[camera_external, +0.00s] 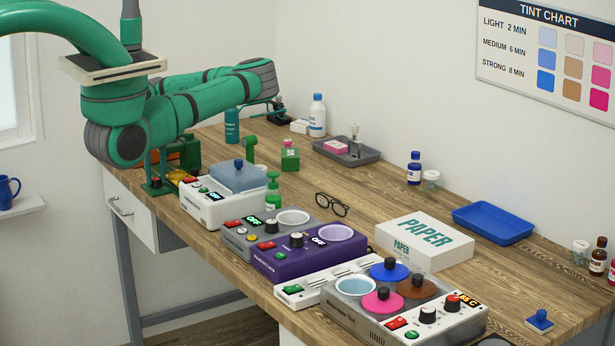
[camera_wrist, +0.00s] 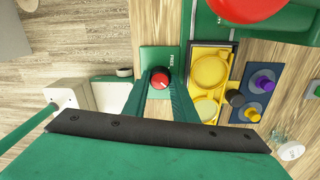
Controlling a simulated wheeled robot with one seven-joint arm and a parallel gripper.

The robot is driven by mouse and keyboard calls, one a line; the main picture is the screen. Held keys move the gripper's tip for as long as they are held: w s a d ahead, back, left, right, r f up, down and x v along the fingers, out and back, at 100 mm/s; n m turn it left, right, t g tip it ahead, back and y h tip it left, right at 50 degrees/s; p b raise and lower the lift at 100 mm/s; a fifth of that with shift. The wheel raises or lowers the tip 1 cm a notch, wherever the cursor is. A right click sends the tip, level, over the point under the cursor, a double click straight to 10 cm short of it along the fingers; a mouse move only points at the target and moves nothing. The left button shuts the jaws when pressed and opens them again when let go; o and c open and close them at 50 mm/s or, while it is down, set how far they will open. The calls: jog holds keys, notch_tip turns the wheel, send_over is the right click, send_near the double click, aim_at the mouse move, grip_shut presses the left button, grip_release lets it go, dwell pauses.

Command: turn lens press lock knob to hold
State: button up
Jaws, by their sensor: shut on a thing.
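The lock knob (camera_wrist: 159,79) is a small round red knob on a green plate (camera_wrist: 150,57) in the wrist view. The word FREE shows on the plate beside it; no HOLD label is readable. My gripper (camera_wrist: 160,84) has a green finger on each side of the knob and is shut on it. In the external view my gripper (camera_external: 157,180) is low at the table's left end, and the knob is too small there to read its angle. The green lens press (camera_external: 188,151) stands just right of my gripper. A large red dome (camera_wrist: 245,6) tops green parts in the wrist view.
A white heater with a blue lid (camera_external: 238,176) stands near my gripper. The table's left edge is close, with floor (camera_wrist: 60,35) beyond.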

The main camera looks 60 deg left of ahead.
dwell(0.3)
jog(key=o, duration=1)
jog(key=shift+o, duration=0.2)
